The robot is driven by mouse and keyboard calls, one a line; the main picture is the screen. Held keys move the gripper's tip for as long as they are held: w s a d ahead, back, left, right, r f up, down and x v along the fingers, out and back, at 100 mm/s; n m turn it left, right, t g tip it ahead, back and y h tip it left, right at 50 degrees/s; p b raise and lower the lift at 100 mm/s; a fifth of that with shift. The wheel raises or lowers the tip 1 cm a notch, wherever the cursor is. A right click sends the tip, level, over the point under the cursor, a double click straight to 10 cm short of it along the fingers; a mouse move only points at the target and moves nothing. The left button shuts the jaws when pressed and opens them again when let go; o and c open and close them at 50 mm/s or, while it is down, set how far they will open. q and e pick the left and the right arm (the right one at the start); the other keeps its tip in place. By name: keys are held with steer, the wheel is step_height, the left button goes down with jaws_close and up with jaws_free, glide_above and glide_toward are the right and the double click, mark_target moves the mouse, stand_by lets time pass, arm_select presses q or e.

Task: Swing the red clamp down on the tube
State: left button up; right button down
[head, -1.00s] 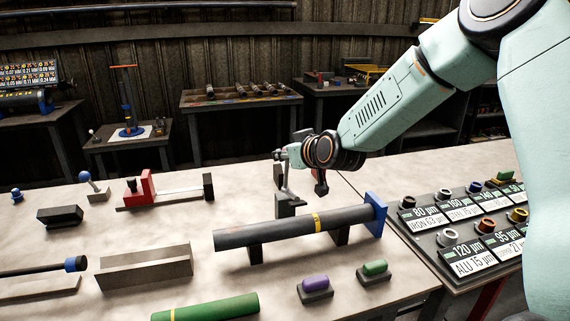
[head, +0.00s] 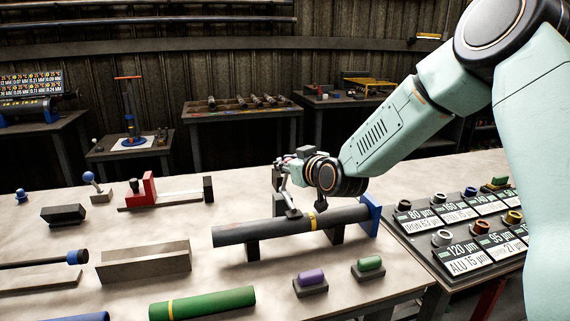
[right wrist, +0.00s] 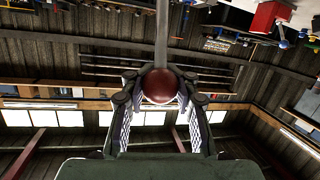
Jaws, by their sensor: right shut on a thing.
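The dark grey tube (head: 255,231) with a yellow band lies across two dark supports in the head view, its right end at a blue plate (head: 370,215). My right gripper (head: 284,165) is above and behind the tube. In the right wrist view it is shut on the clamp's dark red ball knob (right wrist: 159,86), with the grey clamp lever (right wrist: 161,35) running from it. In the head view the clamp's dark pad (head: 293,214) appears at the tube's top, left of the yellow band. I cannot tell whether it touches. My left gripper is out of view.
A green tube (head: 205,303) lies in front. A purple button (head: 311,276) and a green button (head: 370,264) stand at front right. A labelled knob panel (head: 465,235) is on the right. A grey trough (head: 143,266) and a red-stopped gauge (head: 149,188) stand left.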

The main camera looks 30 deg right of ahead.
steer(key=shift+s+a+f, duration=0.15)
steer(key=shift+s+f, duration=0.2)
steer(key=shift+f, duration=0.35)
steer(key=shift+s, duration=0.1)
steer(key=c, duration=1.5)
jaws_free()
steer(key=o, duration=0.4)
steer(key=shift+s+d+r, duration=0.2)
steer(key=shift+s+r, duration=0.3)
steer(key=shift+s, duration=0.1)
steer(key=shift+o, duration=0.5)
steer(key=shift+w+a+f, duration=0.15)
steer(key=shift+w+a, duration=0.05)
steer(key=shift+w, duration=0.4)
steer(key=shift+s+d, duration=0.1)
steer(key=shift+s, duration=0.25)
steer(key=v, duration=1.1)
steer(key=shift+s, duration=0.2)
